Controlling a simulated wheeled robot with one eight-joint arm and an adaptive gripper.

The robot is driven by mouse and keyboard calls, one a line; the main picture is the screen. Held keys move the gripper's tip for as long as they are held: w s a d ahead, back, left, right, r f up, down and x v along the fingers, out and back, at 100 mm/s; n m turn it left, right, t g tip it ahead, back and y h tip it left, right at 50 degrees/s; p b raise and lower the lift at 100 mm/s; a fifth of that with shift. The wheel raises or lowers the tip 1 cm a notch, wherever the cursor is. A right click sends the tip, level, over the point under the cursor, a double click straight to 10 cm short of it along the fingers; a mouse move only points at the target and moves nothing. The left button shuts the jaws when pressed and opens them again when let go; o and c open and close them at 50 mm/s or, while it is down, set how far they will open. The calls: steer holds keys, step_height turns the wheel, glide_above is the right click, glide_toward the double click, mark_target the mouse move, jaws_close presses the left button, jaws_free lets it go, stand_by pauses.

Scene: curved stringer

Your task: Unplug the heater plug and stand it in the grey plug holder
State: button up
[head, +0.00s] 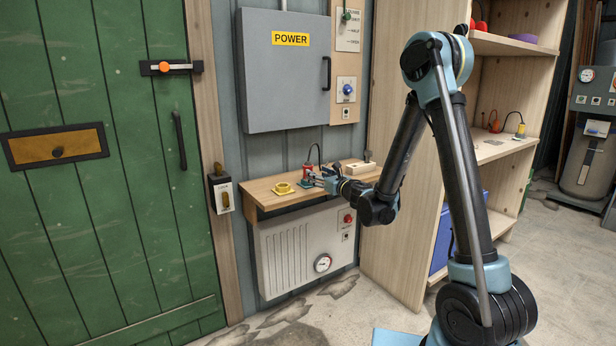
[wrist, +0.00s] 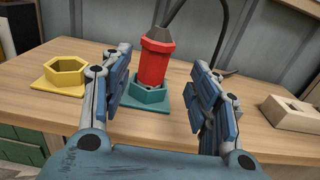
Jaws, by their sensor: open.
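A red plug (wrist: 154,62) with a dark grey top and a black cable stands upright in a teal holder or socket (wrist: 150,97) on the wooden shelf; it also shows in the head view (head: 307,171). My gripper (wrist: 163,62) is open, with one finger on each side of the plug in the wrist view, and holds nothing. In the head view my gripper (head: 313,179) is just above the shelf beside the plug. I cannot tell whether the fingers touch it. No clearly grey plug holder can be made out. A cream block (wrist: 293,112) with a dark opening lies to the right.
A yellow hexagonal holder (wrist: 65,75) sits left of the teal one and looks empty. The wooden shelf (head: 262,188) is above a wall heater (head: 295,250). A grey power cabinet (head: 284,95) hangs above. A wooden shelf unit (head: 420,215) stands to the right.

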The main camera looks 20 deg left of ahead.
steer(key=shift+s+x, duration=0.2)
steer(key=shift+x, duration=3.15)
steer(key=shift+a+r, duration=0.2)
steer(key=c, duration=1.1)
